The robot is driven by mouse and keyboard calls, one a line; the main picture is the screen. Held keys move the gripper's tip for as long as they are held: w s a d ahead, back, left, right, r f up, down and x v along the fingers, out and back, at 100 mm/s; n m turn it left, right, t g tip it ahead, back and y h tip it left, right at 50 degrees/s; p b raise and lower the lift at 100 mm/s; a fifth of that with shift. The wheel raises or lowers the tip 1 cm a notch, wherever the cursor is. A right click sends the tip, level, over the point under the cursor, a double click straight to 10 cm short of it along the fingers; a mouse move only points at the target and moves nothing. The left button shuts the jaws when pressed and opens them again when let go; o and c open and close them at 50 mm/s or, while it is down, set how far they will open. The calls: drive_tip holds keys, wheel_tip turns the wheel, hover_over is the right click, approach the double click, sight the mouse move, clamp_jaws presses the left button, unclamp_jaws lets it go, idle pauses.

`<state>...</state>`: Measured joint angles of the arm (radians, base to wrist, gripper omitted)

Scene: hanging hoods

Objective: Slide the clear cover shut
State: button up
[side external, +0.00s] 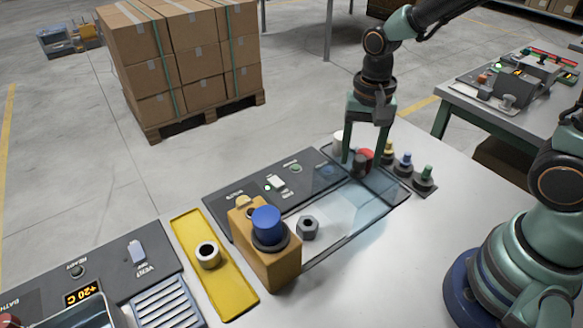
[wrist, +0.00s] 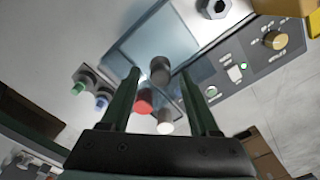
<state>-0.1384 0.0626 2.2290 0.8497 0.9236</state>
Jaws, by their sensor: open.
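The clear cover (side external: 338,207) is a bluish see-through pane over the right part of a low panel. In the wrist view its pane (wrist: 165,42) lies beyond my fingers. A dark grey cylinder (wrist: 161,72), perhaps its handle, shows between my fingertips; I cannot tell whether they touch it. My gripper (side external: 366,162) is open, fingers pointing down at the panel's right end. A hex nut (side external: 308,227) lies on the pale area left of the pane, seemingly uncovered.
A red knob (wrist: 143,101) and a white cylinder (wrist: 165,127) sit close by my fingers. Several coloured knobs (side external: 404,166) stand to the right. An orange block (side external: 272,262) with a blue button (side external: 267,222) stands at the panel's left end.

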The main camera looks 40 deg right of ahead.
clamp_jaws()
idle(1.4)
